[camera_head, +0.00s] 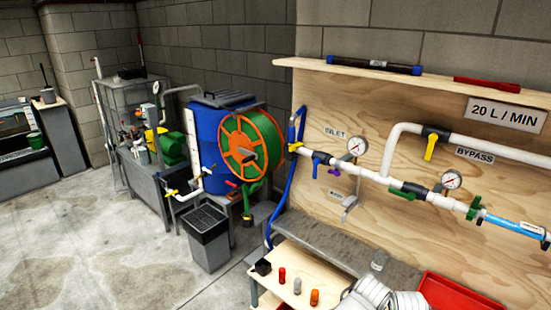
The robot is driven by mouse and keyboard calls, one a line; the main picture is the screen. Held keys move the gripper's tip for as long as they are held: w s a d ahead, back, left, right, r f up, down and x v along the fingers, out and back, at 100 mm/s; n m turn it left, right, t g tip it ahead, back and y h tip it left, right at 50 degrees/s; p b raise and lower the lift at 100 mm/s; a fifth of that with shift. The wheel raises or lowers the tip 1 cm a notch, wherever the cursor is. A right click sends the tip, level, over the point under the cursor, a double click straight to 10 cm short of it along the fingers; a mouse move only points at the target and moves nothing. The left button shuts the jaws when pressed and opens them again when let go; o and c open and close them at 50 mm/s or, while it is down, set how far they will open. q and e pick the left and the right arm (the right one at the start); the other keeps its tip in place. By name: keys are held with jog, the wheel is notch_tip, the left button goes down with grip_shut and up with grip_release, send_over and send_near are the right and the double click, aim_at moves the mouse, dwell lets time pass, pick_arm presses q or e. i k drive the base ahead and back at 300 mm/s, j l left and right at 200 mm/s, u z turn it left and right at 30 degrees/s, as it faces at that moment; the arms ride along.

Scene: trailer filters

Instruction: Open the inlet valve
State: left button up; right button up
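The white inlet pipe runs along a plywood panel (385,95) at the right, sloping down to the right. An INLET label (335,132) is on the panel above the pipe's left end. Below the label, a valve with a blue lever (316,168) sits on the pipe; the lever points down, across the pipe. A yellow fitting (295,147) is at the pipe's left end, where a blue hose (286,190) joins. A round gauge (357,146) stands just right of the label. Neither gripper shows in the head view.
A bypass pipe has a yellow lever (430,147) pointing down. A green lever (402,193) and a second gauge (451,180) are farther right. Below are a small table (300,265), white coils (385,300) and a red tray (465,295). Open floor lies left.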

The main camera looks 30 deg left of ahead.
aim_at(316, 162)
jog(key=i+j+u, duration=0.45)
jog(key=i+u, duration=0.15)
jog(key=i, duration=0.2)
